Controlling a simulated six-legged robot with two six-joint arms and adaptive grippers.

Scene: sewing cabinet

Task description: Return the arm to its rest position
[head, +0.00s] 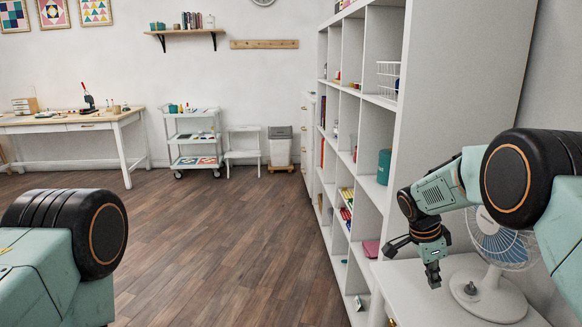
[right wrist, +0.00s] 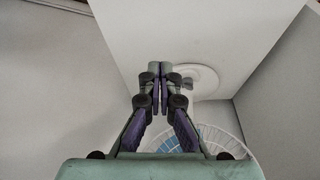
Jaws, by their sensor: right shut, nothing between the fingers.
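My right gripper (head: 433,275) hangs above the white surface at the right of the head view, just left of the fan. It points down. In the right wrist view my right gripper (right wrist: 160,70) has its fingers together with nothing between them. The gap between the fingertips and the surface cannot be told. My left arm shows only in part at the lower left of the head view, and its gripper is out of view.
A white fan (head: 487,300) stands close beside the right gripper; its base (right wrist: 203,82) shows behind the fingers. A tall white shelf unit (head: 385,150) stands left of my right arm. The wooden floor (head: 225,240) ahead is open. A desk (head: 75,122) and cart (head: 193,140) stand far back.

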